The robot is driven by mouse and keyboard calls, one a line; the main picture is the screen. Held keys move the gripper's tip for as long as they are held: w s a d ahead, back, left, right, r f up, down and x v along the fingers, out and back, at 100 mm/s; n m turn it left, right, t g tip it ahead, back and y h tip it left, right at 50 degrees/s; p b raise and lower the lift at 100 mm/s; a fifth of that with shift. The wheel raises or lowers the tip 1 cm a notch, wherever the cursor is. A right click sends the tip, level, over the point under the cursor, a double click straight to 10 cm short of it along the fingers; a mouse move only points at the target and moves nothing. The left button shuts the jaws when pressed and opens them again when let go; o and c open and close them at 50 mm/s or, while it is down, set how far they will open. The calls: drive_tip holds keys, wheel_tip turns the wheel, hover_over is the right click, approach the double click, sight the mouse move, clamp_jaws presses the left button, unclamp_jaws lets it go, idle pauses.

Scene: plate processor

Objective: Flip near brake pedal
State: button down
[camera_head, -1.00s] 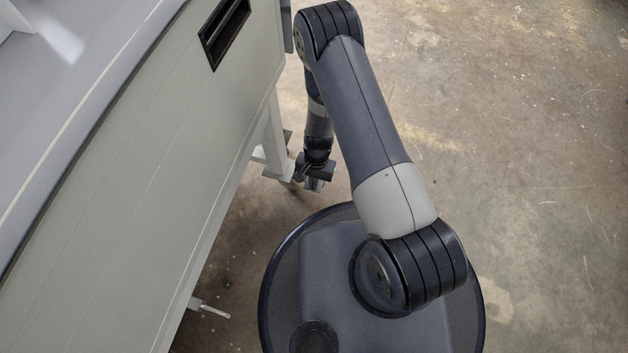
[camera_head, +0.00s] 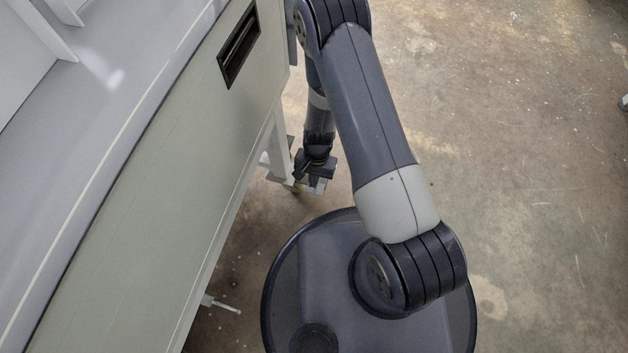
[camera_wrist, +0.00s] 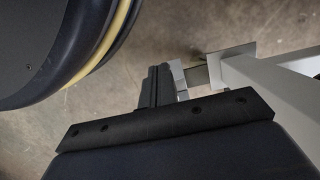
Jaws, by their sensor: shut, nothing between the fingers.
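My gripper (camera_head: 314,178) is low beside the white leg (camera_head: 276,145) at the far end of the machine. Its fingers are closed together and hold nothing; they also show in the wrist view (camera_wrist: 157,84). In the wrist view a small brownish-grey part (camera_wrist: 197,74), possibly the brake pedal, lies just past the fingertips, next to the white leg plate (camera_wrist: 231,54). I cannot tell whether the fingers touch it. A thin metal lever (camera_head: 224,306) sticks out under the machine's near part in the head view, well apart from my gripper.
The large grey machine body (camera_head: 165,190) fills the left side, with a dark recessed slot (camera_head: 239,45). The white leg (camera_wrist: 285,95) is close on the right in the wrist view. Open concrete floor (camera_head: 520,170) lies to the right.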

drive_tip(key=r, duration=0.2)
drive_tip(key=s+r+p, duration=0.1)
drive_tip(key=r, duration=0.1)
drive_tip(key=shift+a+r, duration=0.2)
drive_tip(key=shift+r, duration=0.05)
drive_tip(key=shift+f, duration=0.1)
drive_tip(key=b, duration=0.4)
hover_over(315, 193)
drive_tip(key=x, duration=0.3)
drive_tip(key=w+x, duration=0.1)
drive_tip(key=x, duration=0.2)
drive_tip(key=w+x, duration=0.1)
drive_tip(key=x, duration=0.2)
drive_tip(key=shift+d+f, duration=0.25)
drive_tip(key=shift+f, duration=0.05)
drive_tip(key=w+p, duration=0.1)
drive_tip(key=w+d+r+p, duration=0.1)
drive_tip(key=w+r+p, duration=0.1)
drive_tip(key=w, duration=0.1)
drive_tip(key=shift+w+d, duration=0.1)
drive_tip(key=shift+d, duration=0.15)
drive_tip(key=shift+p+v, duration=0.8)
drive_tip(key=shift+v, duration=1.7)
drive_tip(key=shift+f, duration=0.1)
